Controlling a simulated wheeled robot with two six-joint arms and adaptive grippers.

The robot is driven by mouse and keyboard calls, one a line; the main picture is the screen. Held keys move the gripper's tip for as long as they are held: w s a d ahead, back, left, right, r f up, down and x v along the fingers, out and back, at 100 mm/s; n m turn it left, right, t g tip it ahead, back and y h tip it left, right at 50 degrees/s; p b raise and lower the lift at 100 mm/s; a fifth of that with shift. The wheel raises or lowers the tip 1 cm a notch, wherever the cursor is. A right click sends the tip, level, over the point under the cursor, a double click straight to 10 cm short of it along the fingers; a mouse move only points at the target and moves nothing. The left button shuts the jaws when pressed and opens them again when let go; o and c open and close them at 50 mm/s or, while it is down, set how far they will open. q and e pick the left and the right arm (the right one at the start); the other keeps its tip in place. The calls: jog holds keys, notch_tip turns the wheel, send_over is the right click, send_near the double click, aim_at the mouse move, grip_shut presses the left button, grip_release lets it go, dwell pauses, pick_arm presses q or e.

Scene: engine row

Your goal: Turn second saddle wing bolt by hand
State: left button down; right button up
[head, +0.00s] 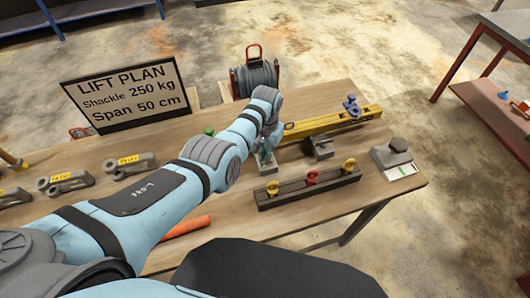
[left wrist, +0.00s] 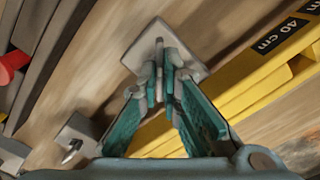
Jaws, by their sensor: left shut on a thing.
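My left gripper (head: 264,157) reaches down onto the table beside the yellow beam (head: 335,122). In the left wrist view its teal fingers (left wrist: 165,82) are shut on a thin upright grey piece (left wrist: 160,47), apparently the wing bolt. That piece stands on a light grey square plate (left wrist: 188,68) on the wood. The fingers hide much of it. A second grey block (head: 318,148) stands right of the gripper, by the beam. In the left wrist view a smaller grey block with a shiny tip (left wrist: 75,143) is at lower left. My right gripper is not in view.
A dark rack (head: 290,198) with yellow and red pieces lies in front of the beam. Grey shackles (head: 66,181) with yellow tags are at left, behind my arm. A lift plan sign (head: 125,90) and a cable reel (head: 255,78) are at the back. A grey block (head: 390,155) sits at right.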

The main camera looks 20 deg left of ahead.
pick_arm(q)
jog(key=m, duration=0.4)
jog(key=shift+m, duration=0.3)
jog(key=m, duration=0.4)
jog(key=shift+w+r+m, duration=0.1)
jog(key=shift+m, duration=0.2)
jog(key=c, duration=1.8)
grip_release()
jog(key=shift+s, duration=0.2)
notch_tip(320, 180, up, 12)
jog(key=shift+r, duration=0.1)
